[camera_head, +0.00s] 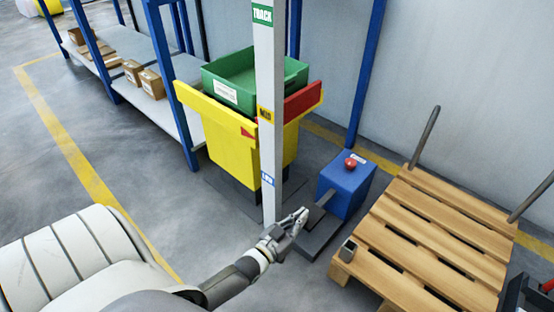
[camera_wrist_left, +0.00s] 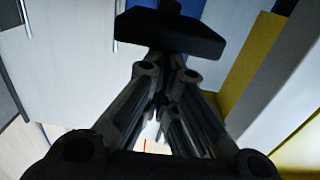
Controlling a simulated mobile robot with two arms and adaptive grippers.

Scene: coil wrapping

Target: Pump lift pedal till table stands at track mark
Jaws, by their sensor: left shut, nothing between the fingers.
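The yellow lift table (camera_head: 225,132) stands behind a pale upright post and carries a green bin (camera_head: 232,94). The post (camera_head: 270,150) has a green TRACK label (camera_head: 262,14) near the top, a yellow label at mid-height and a blue LOW label (camera_head: 267,180). A red pointer (camera_head: 248,133) on the table shows just below the yellow label, well under TRACK. The blue pump box (camera_head: 346,182) has a dark pedal (camera_head: 322,199) at its left. My left gripper (camera_head: 302,214) is shut and empty beside the pedal. In the left wrist view a dark pad (camera_wrist_left: 170,35) lies just beyond the fingertips.
A wooden pallet (camera_head: 430,235) with upright grey bars lies to the right. A blue-framed shelf (camera_head: 130,80) with cardboard boxes stands at the back left. A red button (camera_head: 351,162) tops the pump box. The floor at left is clear.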

